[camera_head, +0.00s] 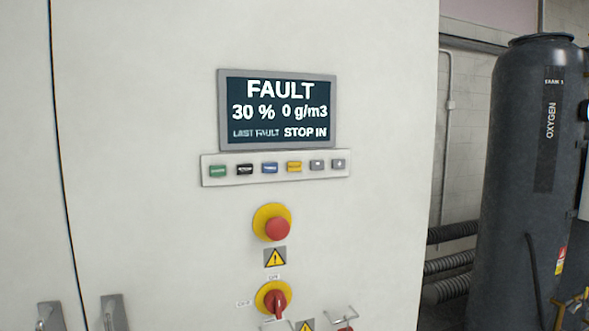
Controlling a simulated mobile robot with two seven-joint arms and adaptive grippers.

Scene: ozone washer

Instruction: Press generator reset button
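A white cabinet (140,130) fills most of the head view. Its dark display (277,110) reads FAULT, 30 %, 0 g/m3, LAST FAULT, STOP IN. Below the display is a button strip (210,172) with small buttons: green (217,171), black (244,169), blue (269,168), yellow (294,166) and two grey ones at the right. The button labels are too small to read with certainty, so I cannot tell which one is the reset button. Neither of my grippers is in view.
A red mushroom button (277,229) on a yellow base sits below the strip, above a warning label (275,257). A red rotary switch (275,303) is lower down. Door handles (114,312) are at lower left. A dark oxygen tank (515,190) and ribbed pipes (450,262) stand at right.

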